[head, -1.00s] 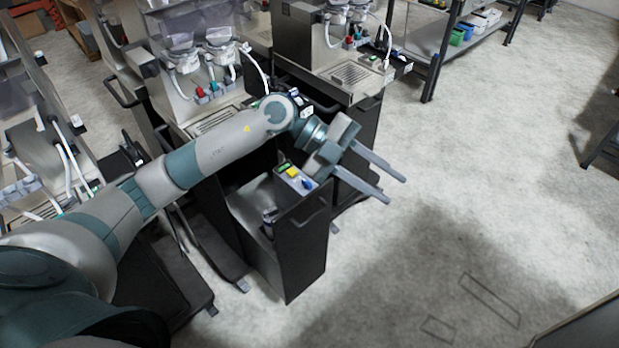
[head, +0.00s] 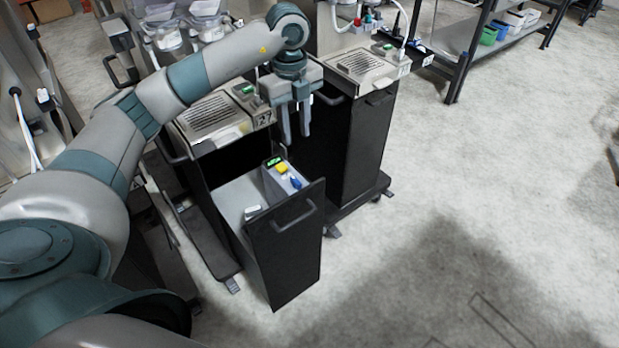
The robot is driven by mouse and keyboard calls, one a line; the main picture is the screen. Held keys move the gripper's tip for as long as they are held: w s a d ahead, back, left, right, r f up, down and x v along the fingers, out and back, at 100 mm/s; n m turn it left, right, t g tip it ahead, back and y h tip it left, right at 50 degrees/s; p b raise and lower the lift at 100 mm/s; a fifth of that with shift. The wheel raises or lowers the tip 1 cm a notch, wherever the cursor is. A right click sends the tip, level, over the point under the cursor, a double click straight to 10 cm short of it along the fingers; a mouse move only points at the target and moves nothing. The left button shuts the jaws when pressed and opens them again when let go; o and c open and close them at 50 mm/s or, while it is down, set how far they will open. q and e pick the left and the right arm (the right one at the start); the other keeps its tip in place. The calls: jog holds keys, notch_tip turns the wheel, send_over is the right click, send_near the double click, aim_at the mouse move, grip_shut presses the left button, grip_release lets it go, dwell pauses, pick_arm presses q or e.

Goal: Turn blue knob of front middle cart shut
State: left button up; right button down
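The front middle cart (head: 203,165) stands left of centre with its black drawer (head: 283,257) pulled out. A grey panel inside the drawer carries a green display (head: 273,162), a yellow knob (head: 281,169) and the blue knob (head: 295,182). My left gripper (head: 295,138) hangs above the panel, fingers pointing down. Its two fingers are apart with nothing between them, and they are clear of the blue knob. The blue knob's turn angle is too small to tell. My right gripper is out of view.
Another dispenser cart (head: 343,145) with a closed black front stands right of the open drawer. A shelf (head: 462,45) with bins is at the upper right. The concrete floor in front and to the right is clear.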

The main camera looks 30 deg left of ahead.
pick_arm(q)
jog(key=shift+w+a, duration=0.15)
jog(key=shift+a, duration=0.25)
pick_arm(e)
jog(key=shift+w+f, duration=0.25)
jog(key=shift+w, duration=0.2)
pick_arm(q)
jog(key=shift+f, duration=0.2)
